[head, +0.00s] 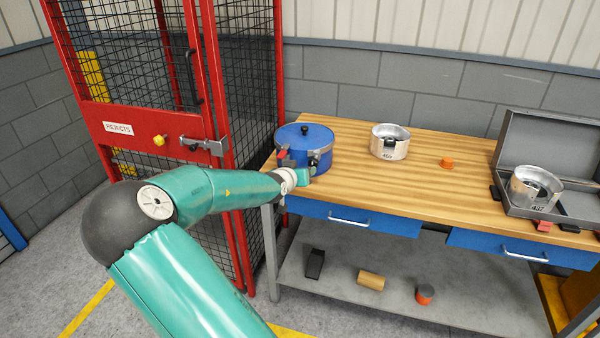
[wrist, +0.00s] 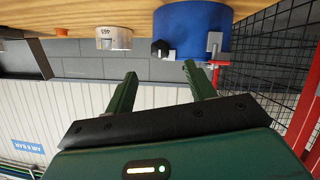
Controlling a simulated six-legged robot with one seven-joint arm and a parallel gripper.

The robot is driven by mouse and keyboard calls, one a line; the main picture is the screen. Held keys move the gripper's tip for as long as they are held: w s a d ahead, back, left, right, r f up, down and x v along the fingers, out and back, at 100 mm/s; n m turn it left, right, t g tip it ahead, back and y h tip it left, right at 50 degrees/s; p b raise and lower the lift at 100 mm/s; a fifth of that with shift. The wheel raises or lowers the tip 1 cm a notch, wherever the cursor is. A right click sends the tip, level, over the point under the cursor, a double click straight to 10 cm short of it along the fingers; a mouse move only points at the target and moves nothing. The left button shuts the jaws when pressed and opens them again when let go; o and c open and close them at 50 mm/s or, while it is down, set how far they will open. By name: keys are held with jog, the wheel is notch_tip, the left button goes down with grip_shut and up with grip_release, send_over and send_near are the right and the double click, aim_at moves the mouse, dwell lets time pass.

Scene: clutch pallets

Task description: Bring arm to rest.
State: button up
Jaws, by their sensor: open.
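My teal arm reaches across from the lower left in the head view, and its end is at the left front corner of the workbench (head: 345,150). My gripper (wrist: 159,70) is open in the wrist view, with two green fingers apart and nothing between them. A blue lidded pot (head: 318,143) with a black knob and a red-handled clamp stands on the bench right behind my arm's end. The pot also shows upside down in the wrist view (wrist: 195,30), beyond the fingers. I cannot tell whether the gripper touches it. In the head view the fingers are hard to make out.
A silver cup marked 465 (head: 389,148) and an orange knob (head: 447,162) stand on the bench. An open grey case (head: 530,140) holds another cup (head: 533,190). A red mesh reject cage (head: 200,110) stands close left. Several small parts lie on the lower shelf (head: 410,270).

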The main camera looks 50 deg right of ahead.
jog(key=shift+s+a+r, duration=0.1)
jog(key=shift+a, duration=0.1)
dwell(0.5)
jog(key=w+a+f+t+y, duration=0.1)
jog(key=a+f+y, duration=0.15)
jog(key=a, duration=0.35)
jog(key=a+f+y, duration=0.2)
jog(key=a+y, duration=0.2)
jog(key=a, duration=0.3)
jog(key=s+a+r+n+t+y, duration=0.1)
jog(key=a+r+n+y, duration=0.1)
jog(key=a, duration=0.5)
jog(key=a+r+n+y, duration=0.2)
jog(key=a+r+y, duration=0.1)
jog(key=a, duration=0.5)
jog(key=s+a+r+n, duration=0.3)
jog(key=s+a+r, duration=0.2)
jog(key=s+a, duration=0.4)
jog(key=s+a+r+n+y, duration=0.1)
jog(key=s+a+r+n, duration=0.3)
jog(key=s+a, duration=0.5)
jog(key=shift+s+r+g, duration=0.2)
jog(key=shift+r+g, duration=0.1)
jog(key=shift+r, duration=0.3)
